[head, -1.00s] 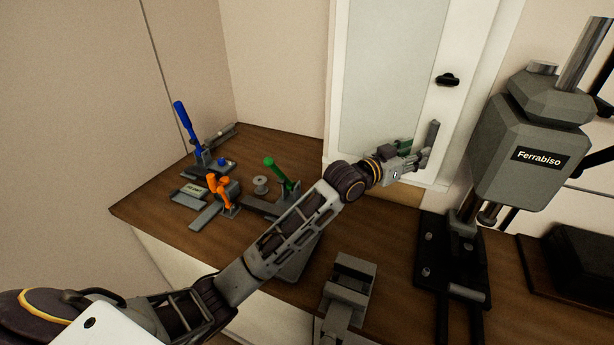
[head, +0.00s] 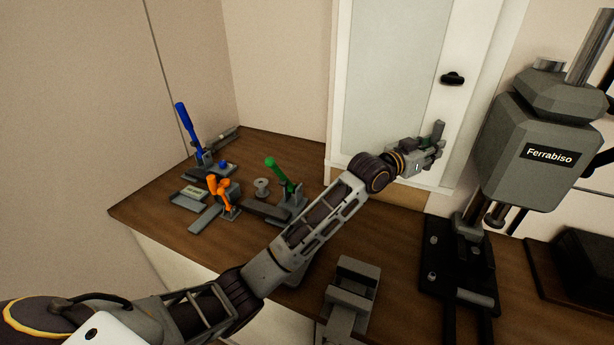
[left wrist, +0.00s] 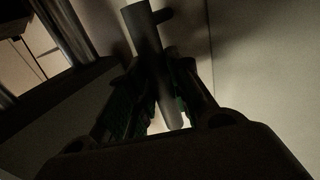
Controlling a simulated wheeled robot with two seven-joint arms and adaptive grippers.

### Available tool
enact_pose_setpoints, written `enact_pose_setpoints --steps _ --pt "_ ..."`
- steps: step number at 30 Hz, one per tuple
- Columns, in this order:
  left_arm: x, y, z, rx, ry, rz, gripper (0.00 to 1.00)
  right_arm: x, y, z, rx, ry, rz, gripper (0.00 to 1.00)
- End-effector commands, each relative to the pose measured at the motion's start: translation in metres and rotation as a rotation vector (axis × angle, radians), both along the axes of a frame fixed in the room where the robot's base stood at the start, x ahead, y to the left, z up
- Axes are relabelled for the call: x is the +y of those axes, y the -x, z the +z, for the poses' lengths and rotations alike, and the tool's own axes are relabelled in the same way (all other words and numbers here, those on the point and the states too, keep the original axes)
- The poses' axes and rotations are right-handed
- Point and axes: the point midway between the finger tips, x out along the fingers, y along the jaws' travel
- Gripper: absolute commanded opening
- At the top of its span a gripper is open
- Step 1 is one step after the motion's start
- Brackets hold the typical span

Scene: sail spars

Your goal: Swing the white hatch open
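The white hatch (head: 390,75), a white frame around a pale grey panel, stands upright at the back of the bench and looks closed. A dark knob (head: 453,78) sits on its right side. My left gripper (head: 436,142) is at the lower right of the hatch, below the knob. In the left wrist view a grey bar handle (left wrist: 145,35) with a short side stub runs between its green-padded fingers (left wrist: 162,80). The fingers lie close on both sides of the bar and look shut on it. My right gripper is not in view.
A grey press marked Ferrabiso (head: 545,150) stands close to the right of the hatch. Blue (head: 188,125), orange (head: 221,190) and green (head: 280,175) levered clamps and a spool (head: 262,187) are on the bench at left. A grey vise (head: 352,285) is at the front.

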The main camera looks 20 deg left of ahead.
Motion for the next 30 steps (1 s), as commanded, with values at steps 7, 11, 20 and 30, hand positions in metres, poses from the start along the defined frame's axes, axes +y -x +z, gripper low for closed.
enact_pose_setpoints --steps 7,11,20,30 --pt "0.000 0.001 0.001 -0.001 0.001 0.000 0.00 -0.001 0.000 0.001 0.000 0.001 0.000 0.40" --pt "0.002 0.005 0.001 0.000 0.000 0.000 0.00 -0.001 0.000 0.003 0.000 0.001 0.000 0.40" --pt "0.008 0.023 0.001 0.001 -0.001 0.001 0.00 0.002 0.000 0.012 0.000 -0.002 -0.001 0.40" --pt "0.016 0.044 0.001 -0.001 -0.001 0.003 0.00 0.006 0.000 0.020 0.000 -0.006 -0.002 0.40"
